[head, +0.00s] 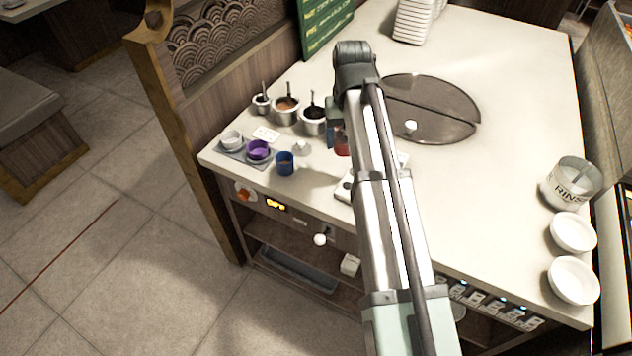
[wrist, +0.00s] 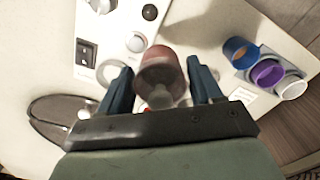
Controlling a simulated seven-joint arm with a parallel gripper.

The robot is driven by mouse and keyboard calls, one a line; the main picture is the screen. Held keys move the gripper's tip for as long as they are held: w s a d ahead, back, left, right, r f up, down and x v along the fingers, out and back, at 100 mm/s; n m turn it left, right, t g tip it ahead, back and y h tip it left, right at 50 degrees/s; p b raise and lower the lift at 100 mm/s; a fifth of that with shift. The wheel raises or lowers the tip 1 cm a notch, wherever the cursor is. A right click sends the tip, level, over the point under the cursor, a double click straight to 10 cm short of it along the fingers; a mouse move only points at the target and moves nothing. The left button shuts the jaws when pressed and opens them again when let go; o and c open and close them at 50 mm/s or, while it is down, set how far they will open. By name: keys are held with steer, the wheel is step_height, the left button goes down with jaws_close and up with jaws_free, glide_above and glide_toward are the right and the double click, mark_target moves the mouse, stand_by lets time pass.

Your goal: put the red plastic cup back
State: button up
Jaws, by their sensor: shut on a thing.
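The red plastic cup (wrist: 163,68) sits between the two blue fingers of my gripper (wrist: 160,78), which is shut on it. In the head view the cup (head: 342,146) shows only partly, behind my arm, with my gripper (head: 337,138) around it above the counter. A grey tray (head: 263,164) at the counter's left end bears a white cup (head: 232,140) and a purple cup (head: 258,150). A blue cup (head: 285,164) stands at the tray's right side. These cups lie to the right in the wrist view, apart from the red cup.
Several small metal pots with ladles, one of them an orange-brown sauce pot (head: 286,110), stand behind the cups. A white switch panel (wrist: 110,45) lies near my gripper. Round dark hob plates (head: 432,105) are in the counter. White bowls (head: 573,232) stand at the right.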

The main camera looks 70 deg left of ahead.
steer(key=s, duration=0.7)
steer(key=shift+n, duration=0.3)
steer(key=shift+a+f, duration=0.15)
steer(key=shift+f, duration=2.45)
steer(key=shift+a+f, duration=0.1)
steer(key=shift+f, duration=2.5)
steer(key=shift+f, duration=0.1)
steer(key=o, duration=1)
steer(key=shift+o, duration=0.2)
step_height(320, 180, up, 12)
steer(key=shift+w, duration=0.15)
